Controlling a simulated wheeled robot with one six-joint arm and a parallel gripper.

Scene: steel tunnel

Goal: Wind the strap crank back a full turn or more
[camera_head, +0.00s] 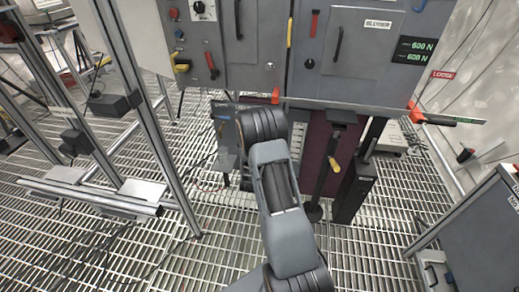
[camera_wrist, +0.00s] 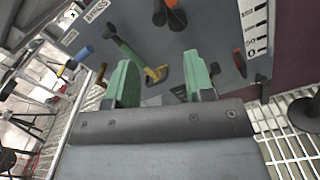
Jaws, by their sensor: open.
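In the wrist view my gripper (camera_wrist: 160,78) is open, its two green fingers apart with nothing held between them. Beyond the fingers is a grey panel (camera_wrist: 215,22). I see no contact with the fingers. In the head view my arm hides the gripper.
The wrist view shows a white scale (camera_wrist: 256,28) and a blue-tipped handle (camera_wrist: 80,56). In the head view a grey cabinet (camera_head: 352,55) with 600 N readouts (camera_head: 414,50) stands ahead. A yellow-handled post (camera_head: 333,163) stands right of my arm; metal frames (camera_head: 150,120) stand left.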

